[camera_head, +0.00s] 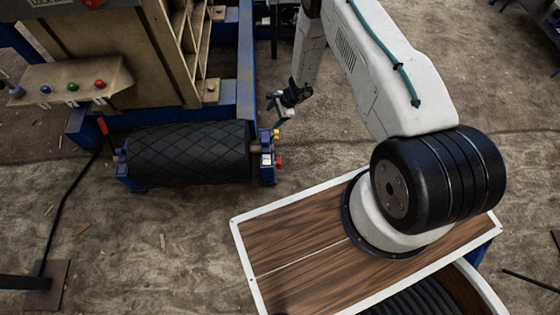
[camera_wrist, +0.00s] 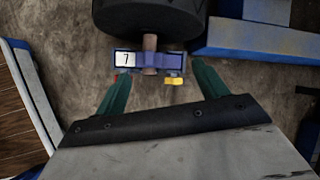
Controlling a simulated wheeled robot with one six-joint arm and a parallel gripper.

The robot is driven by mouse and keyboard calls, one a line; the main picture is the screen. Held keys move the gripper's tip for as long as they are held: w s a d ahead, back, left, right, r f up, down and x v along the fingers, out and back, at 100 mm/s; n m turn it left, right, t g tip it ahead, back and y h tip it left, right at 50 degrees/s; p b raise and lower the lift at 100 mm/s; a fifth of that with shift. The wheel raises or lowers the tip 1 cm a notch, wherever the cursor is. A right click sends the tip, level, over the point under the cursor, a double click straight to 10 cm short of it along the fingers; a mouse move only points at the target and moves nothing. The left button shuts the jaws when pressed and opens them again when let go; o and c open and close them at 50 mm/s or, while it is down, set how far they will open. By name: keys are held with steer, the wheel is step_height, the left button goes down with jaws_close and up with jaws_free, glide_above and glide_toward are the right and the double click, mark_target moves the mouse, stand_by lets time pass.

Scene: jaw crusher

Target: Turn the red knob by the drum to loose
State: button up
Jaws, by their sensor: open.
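The black drum (camera_head: 190,152) lies on its side, with its shaft end in a blue bracket (camera_head: 267,165) at its right. The red knob (camera_head: 279,162) sticks out on the right of this bracket, and a yellow knob (camera_head: 276,134) sits higher on it. My gripper (camera_head: 280,108) is above the bracket, apart from the red knob. In the wrist view my gripper (camera_wrist: 157,72) is open and empty, its green fingers spread on either side of the bracket labelled 7 (camera_wrist: 125,59). There a sliver of red shows by the left fingertip; the yellow knob (camera_wrist: 175,81) is near the right finger.
A red lever (camera_head: 103,126) stands at the drum's left end. A panel with coloured buttons (camera_head: 72,84) and a blue frame (camera_head: 245,60) are behind the drum. Bare ground (camera_head: 330,150) lies right of the bracket.

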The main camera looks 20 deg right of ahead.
mark_target(277, 163)
steer(key=s+d+f+m+h, duration=0.1)
steer(key=s+f+m, duration=0.1)
steer(key=s+f, duration=0.45)
steer(key=s+d+f+m, duration=0.1)
steer(key=s+f, duration=0.3)
steer(key=f, duration=0.6)
steer(key=shift+g, duration=0.4)
steer(key=shift+s+x, duration=0.2)
steer(key=shift+x, duration=3.95)
steer(key=c, duration=1)
